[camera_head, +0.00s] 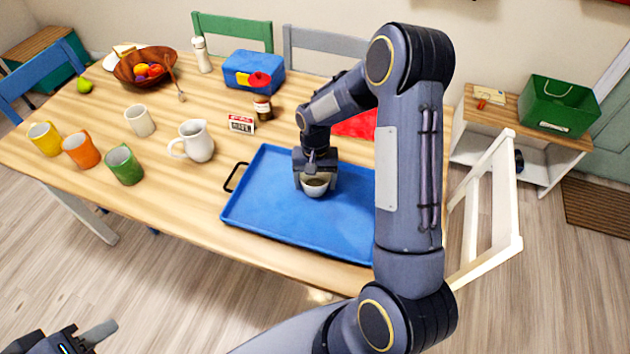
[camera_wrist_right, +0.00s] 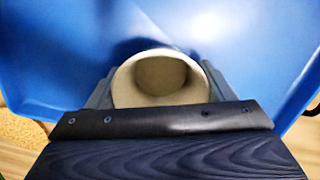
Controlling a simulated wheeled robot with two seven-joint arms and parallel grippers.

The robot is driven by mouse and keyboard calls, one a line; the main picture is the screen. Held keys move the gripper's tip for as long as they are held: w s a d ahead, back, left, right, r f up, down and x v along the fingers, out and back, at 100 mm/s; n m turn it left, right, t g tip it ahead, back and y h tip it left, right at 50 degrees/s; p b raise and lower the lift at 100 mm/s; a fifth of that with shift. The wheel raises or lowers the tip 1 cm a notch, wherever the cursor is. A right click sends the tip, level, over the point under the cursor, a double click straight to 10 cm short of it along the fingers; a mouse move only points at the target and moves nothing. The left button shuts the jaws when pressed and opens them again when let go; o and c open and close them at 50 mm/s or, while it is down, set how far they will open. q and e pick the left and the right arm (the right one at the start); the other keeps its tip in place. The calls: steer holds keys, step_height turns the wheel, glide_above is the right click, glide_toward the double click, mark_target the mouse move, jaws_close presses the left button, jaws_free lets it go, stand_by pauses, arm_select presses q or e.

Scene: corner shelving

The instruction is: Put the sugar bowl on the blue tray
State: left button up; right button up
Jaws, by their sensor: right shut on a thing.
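The sugar bowl (camera_head: 315,190) is a small cream, round, open bowl at the middle of the blue tray (camera_head: 270,214). My right gripper (camera_head: 316,178) comes from above and is shut on the bowl. In the right wrist view the bowl (camera_wrist_right: 158,80) is between the two fingers, its opening facing the camera, with the blue tray (camera_wrist_right: 60,50) behind it. I cannot tell whether the bowl's base touches the tray. My left gripper (camera_head: 88,338) is at the bottom left corner, away from the table and partly cut off; its opening is unclear.
A white pitcher (camera_head: 197,141), a dark jar (camera_head: 262,108) and a small sign (camera_head: 241,124) stand near the tray. Several mugs, including a green mug (camera_head: 124,165), are at the left. A wooden bowl (camera_head: 145,68) and blue lunch box (camera_head: 253,73) are behind. The tray's front left is bare.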

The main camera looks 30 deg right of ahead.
steer(key=shift+f, duration=0.25)
steer(key=o, duration=1.1)
steer(key=shift+r, duration=0.1)
steer(key=shift+o, duration=0.2)
step_height(320, 180, up, 11)
steer(key=w+p, duration=0.1)
steer(key=p, duration=0.7)
step_height(320, 180, up, 9)
steer(key=t, duration=0.2)
glide_above(315, 184)
steer(key=s, duration=0.3)
steer(key=s+a+r+n+t+y, duration=0.1)
steer(key=s+a+r, duration=0.3)
steer(key=s, duration=0.6)
steer(key=s+a+r+n+t+y, duration=0.2)
steer(key=s+r, duration=0.4)
steer(key=s, duration=0.4)
steer(key=shift+s+a+n+t, duration=0.25)
steer(key=shift+a+n+t, duration=0.6)
steer(key=shift+a, duration=0.3)
steer(key=shift+r, duration=0.1)
